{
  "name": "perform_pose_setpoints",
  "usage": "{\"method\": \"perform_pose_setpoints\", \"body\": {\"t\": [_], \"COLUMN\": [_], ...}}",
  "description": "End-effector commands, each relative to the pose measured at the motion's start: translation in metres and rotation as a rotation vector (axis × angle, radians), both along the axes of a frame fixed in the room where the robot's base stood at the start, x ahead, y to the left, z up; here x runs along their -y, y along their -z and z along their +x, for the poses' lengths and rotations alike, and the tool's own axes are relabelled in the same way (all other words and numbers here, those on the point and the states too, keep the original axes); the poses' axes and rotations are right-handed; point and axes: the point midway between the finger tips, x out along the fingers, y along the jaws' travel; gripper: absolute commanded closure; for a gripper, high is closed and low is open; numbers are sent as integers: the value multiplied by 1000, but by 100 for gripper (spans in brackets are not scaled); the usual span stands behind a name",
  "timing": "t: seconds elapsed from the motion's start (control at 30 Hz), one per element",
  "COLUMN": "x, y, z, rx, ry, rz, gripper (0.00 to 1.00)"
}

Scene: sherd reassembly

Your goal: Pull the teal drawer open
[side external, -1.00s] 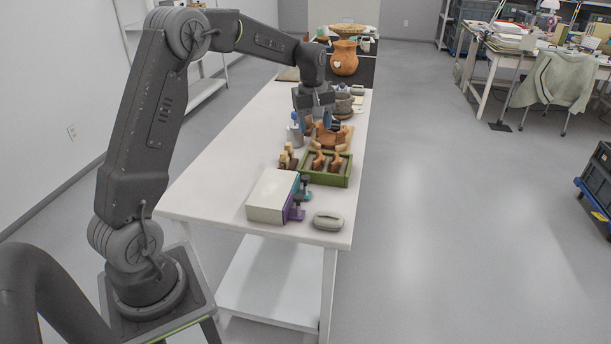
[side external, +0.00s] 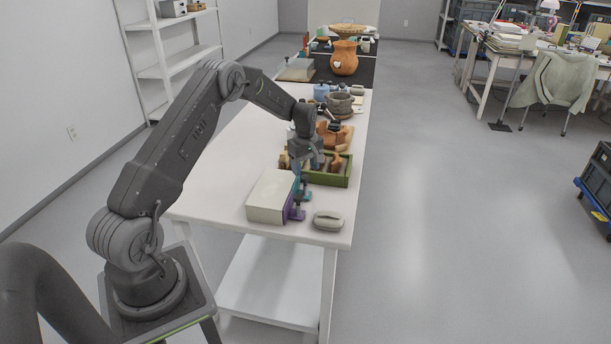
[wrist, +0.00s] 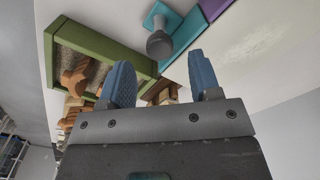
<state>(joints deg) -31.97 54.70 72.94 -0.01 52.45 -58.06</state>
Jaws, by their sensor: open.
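A white box (side external: 270,196) stands near the front of the table, with teal and purple drawer fronts on its right side. The teal drawer (wrist: 186,38) has a teal plate carrying a dark round knob (wrist: 158,44). In the side view the teal drawer's handle (side external: 306,186) sticks out to the right, behind the purple drawer (side external: 291,209). My gripper (wrist: 163,76) is open and empty, with two blue fingers. In the wrist view the knob appears ahead of the gap between the fingertips, apart from them. In the side view my gripper is just behind the handle and above it.
A green tray (wrist: 100,42) with brown sherds lies close beside my gripper. A grey oval object (side external: 328,221) sits near the front right table edge. Wooden pieces, a grey pot (side external: 340,104) and a blue-topped jar stand farther back. The table's left side is clear.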

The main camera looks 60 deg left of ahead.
Motion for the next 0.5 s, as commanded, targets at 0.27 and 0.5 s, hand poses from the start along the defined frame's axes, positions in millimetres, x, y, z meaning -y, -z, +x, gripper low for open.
{"method": "perform_pose_setpoints", "body": {"t": [0.27,0.5], "x": [0,0], "y": [32,35], "z": [0,0], "rx": [1,2], "ry": [1,1], "rz": [1,1], "gripper": [43,43]}}
